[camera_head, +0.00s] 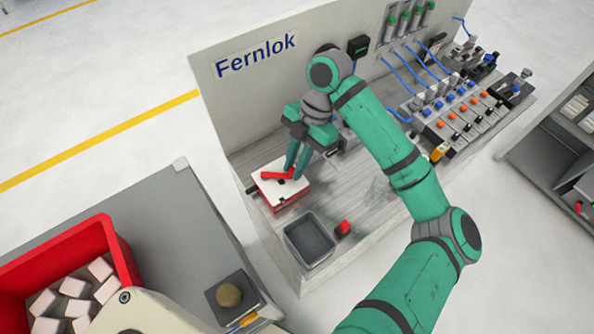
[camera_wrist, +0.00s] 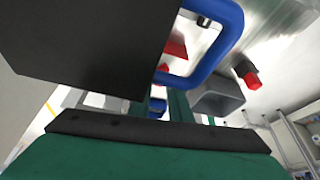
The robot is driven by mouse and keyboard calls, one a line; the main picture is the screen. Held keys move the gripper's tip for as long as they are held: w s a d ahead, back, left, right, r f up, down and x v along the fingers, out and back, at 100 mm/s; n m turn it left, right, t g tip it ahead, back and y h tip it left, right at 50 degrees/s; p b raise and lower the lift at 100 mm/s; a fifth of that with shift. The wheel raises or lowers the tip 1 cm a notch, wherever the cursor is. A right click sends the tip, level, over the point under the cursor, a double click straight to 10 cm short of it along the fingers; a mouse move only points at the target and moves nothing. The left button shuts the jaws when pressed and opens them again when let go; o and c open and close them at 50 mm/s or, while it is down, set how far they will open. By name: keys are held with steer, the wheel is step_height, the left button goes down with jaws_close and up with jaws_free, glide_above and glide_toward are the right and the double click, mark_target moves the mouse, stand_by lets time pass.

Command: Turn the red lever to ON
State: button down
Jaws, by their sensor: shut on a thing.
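A low box (camera_head: 291,189) with a white top and red sides sits on the left part of the grey bench. The red lever (camera_head: 270,176) lies across its top. My gripper (camera_head: 294,170) comes down from above with its green fingers at the lever's right end, shut on it. The fingers cover part of the lever, and ON and OFF marks cannot be read. In the wrist view a dark block and a blue loop (camera_wrist: 232,45) hide much of the scene, and the fingertip contact cannot be made out.
A grey bin (camera_head: 309,240) stands in front of the box, with a small red object (camera_head: 343,228) to its right. The Fernlok panel (camera_head: 240,95) rises behind. Valves with blue hoses (camera_head: 455,105) fill the right side. A red crate (camera_head: 118,250) stands at lower left.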

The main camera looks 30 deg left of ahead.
steer(key=shift+w+a+n+h, duration=0.5)
steer(key=shift+w+a+n, duration=0.15)
steer(key=shift+n, duration=0.65)
steer(key=shift+a, duration=0.1)
steer(key=c, duration=1.6)
jaws_free()
steer(key=shift+c, duration=0.2)
steer(key=shift+w, duration=0.1)
steer(key=shift+r, duration=0.1)
steer(key=shift+w+r, duration=0.2)
steer(key=shift+r, duration=0.1)
steer(key=v, duration=1)
